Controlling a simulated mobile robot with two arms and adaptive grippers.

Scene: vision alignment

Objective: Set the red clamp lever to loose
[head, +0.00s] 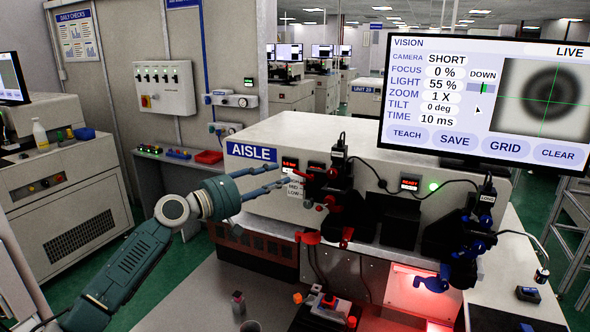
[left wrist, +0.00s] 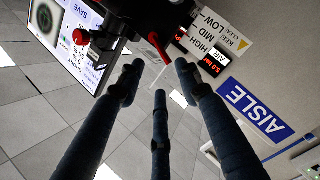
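A black camera stand with red fittings (head: 335,195) stands left of the monitor. A red lever-like part (head: 307,237) juts left low on it; I cannot tell for sure which red part is the clamp lever. My left gripper (head: 284,176) is just left of the upper red fittings, its fingers spread and apparently empty. In the left wrist view, the left gripper (left wrist: 158,78) shows three separated fingers. A slanting red lever (left wrist: 158,46) lies beyond their tips, with a red knob (left wrist: 81,37) to its left. Contact is not visible. My right gripper is not in view.
A second stand with blue fittings (head: 455,245) is at the right. The large monitor (head: 480,95) hangs above the bench. HIGH, MID and LOW labels (left wrist: 205,33) and a lit red display (left wrist: 211,65) are near the lever. Small items lie on the front tray (head: 322,308).

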